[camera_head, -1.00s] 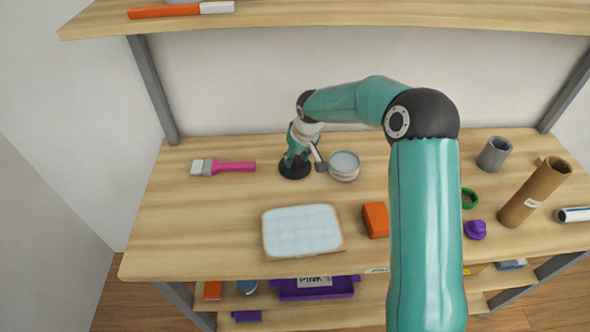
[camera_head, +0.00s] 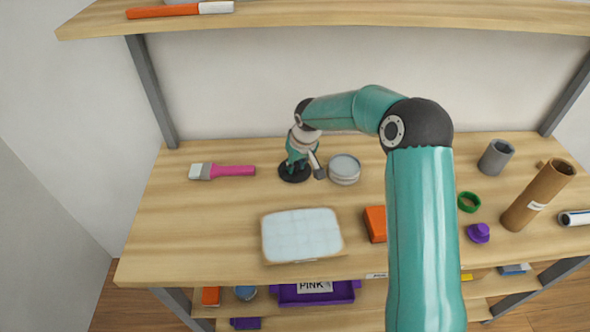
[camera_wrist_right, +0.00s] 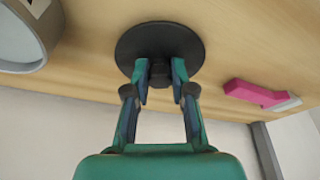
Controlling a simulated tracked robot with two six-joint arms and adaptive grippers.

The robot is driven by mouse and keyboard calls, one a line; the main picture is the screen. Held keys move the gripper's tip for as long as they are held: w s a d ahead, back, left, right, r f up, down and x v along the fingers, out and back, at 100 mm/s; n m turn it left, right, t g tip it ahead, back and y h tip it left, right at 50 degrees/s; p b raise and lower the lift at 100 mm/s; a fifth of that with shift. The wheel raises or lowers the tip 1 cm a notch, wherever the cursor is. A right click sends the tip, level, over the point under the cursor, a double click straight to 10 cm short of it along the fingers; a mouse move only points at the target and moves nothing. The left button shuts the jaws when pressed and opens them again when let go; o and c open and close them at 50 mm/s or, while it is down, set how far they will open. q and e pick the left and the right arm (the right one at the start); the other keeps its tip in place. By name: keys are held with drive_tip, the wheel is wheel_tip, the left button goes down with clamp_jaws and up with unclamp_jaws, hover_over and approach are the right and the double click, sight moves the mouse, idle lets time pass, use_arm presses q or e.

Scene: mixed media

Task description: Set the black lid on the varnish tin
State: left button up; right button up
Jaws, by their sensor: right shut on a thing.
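The black lid (camera_head: 294,173) is a flat dark disc with a knob, at the back middle of the table. My right gripper (camera_head: 298,157) points down over it, and its fingers are shut on the knob. In the right wrist view the lid (camera_wrist_right: 160,42) sits centred beyond the fingertips (camera_wrist_right: 160,75). Whether it touches the table is hard to tell. The likely varnish tin (camera_head: 344,171) is a round, pale grey can standing just right of the lid, apart from it. Part of the tin (camera_wrist_right: 28,45) shows at the wrist view's upper left. My left gripper is out of view.
A pink-handled brush (camera_head: 222,171) lies left of the lid. In front are a white tiled pad (camera_head: 300,236) and an orange block (camera_head: 375,223). A grey cup (camera_head: 496,157), cardboard tube (camera_head: 540,195), green ring (camera_head: 468,202) and purple piece (camera_head: 478,233) are right. A shelf (camera_head: 330,14) hangs above.

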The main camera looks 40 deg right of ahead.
clamp_jaws()
drive_tip(key=shift+r, duration=0.2)
drive_tip(key=shift+r+p, duration=0.45)
drive_tip(key=shift+r, duration=0.15)
drive_tip(key=shift+r+p, duration=2.3)
drive_tip(key=shift+r, duration=1.5)
